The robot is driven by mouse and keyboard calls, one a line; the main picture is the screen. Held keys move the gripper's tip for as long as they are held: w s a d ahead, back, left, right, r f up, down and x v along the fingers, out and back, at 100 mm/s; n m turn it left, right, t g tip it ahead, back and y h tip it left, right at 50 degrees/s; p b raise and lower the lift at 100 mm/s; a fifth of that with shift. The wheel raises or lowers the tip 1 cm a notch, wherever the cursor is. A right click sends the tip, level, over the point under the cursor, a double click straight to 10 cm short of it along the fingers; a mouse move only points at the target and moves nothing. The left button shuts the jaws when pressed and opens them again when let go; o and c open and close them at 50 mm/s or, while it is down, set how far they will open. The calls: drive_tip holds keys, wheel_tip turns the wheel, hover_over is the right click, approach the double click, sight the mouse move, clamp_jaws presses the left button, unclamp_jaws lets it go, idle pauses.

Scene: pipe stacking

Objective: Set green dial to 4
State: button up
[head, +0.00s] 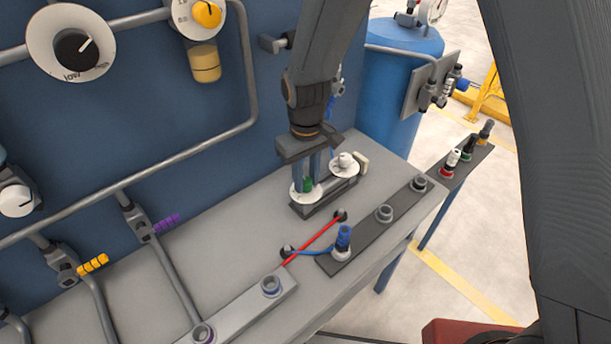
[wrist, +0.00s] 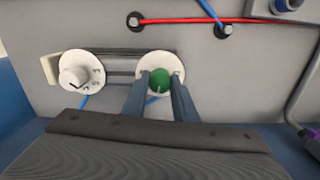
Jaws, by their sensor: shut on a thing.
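The green dial (wrist: 159,80) is a green knob on a round white plate (wrist: 176,66) on the grey bench top. In the head view the green dial (head: 308,184) shows between my fingers, partly hidden. My gripper (head: 315,178) points down over it, and in the wrist view my gripper (wrist: 160,84) has one finger on each side of the knob, shut on it. A pale pointer line shows on the knob's near side. The plate's numbers are too small to read, so I cannot tell the setting.
A white dial (wrist: 74,77) stands close beside the green one. A red hose (head: 315,239) and a blue connector (head: 343,238) lie nearer the front. Pipes with yellow (head: 94,264) and purple (head: 166,224) handles are at left. The blue panel stands behind.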

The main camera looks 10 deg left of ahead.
sight(306, 180)
drive_tip(key=m+p, duration=0.1)
drive_tip(key=m, duration=0.2)
drive_tip(key=shift+r+m, duration=0.1)
drive_tip(key=shift+m, duration=0.2)
drive_tip(key=shift+w+m+p, duration=0.1)
drive_tip(key=shift+m+p, duration=0.3)
drive_tip(key=shift+m, duration=1.5)
drive_tip(key=o, duration=1)
drive_tip(key=shift+o, duration=0.2)
drive_tip(key=shift+r+b, duration=1.15)
drive_tip(key=shift+r, duration=2.7)
